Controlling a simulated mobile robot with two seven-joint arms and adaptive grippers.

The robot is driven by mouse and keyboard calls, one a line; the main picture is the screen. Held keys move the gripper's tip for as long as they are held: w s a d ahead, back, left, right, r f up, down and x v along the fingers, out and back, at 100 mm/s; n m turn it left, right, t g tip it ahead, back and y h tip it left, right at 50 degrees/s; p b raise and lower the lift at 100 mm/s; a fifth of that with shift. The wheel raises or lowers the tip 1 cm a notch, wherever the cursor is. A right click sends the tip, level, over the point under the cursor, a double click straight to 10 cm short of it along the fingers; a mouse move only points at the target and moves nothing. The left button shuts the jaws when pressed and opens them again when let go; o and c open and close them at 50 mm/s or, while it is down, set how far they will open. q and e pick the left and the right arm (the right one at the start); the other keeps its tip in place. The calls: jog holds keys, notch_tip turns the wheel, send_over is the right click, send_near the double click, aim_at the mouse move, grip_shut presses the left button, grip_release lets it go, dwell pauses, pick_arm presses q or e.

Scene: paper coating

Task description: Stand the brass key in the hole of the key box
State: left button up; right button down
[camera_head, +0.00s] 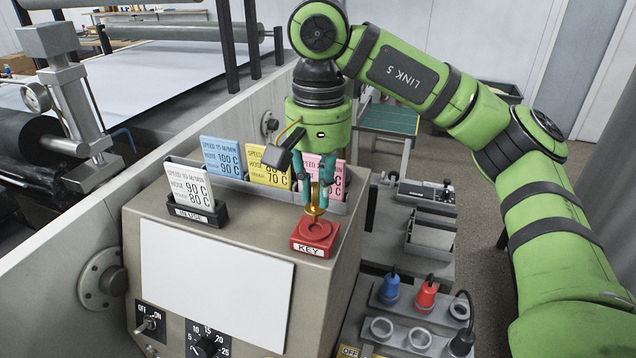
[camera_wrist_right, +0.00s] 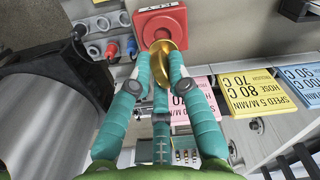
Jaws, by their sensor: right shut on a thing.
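The brass key (camera_head: 316,210) is held low in the fingertips of my right gripper (camera_head: 317,196), just over the red key box (camera_head: 314,248). In the wrist view the brass key (camera_wrist_right: 163,48) lies between the teal fingertips of the right gripper (camera_wrist_right: 161,68), overlapping the near side of the key box (camera_wrist_right: 176,17). The box has a round raised ring on top and a KEY label on its front. I cannot tell whether the key's lower end touches the ring or is in the hole. My left gripper is not in view.
The key box sits at the right edge of a beige console (camera_head: 240,215). Behind it a rack holds blue, yellow and pink cards (camera_head: 222,157); a white card (camera_head: 190,188) stands in the IN USE holder. Blue and red plugs (camera_head: 426,293) stand in a grey socket rack at lower right.

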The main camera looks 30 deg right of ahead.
aim_at(318, 203)
jog(key=shift+f+b, duration=1.35)
jog(key=shift+f, duration=0.35)
jog(key=c, duration=1.1)
grip_release()
jog(key=shift+r, duration=0.1)
notch_tip(318, 203, up, 12)
jog(key=shift+f, duration=0.1)
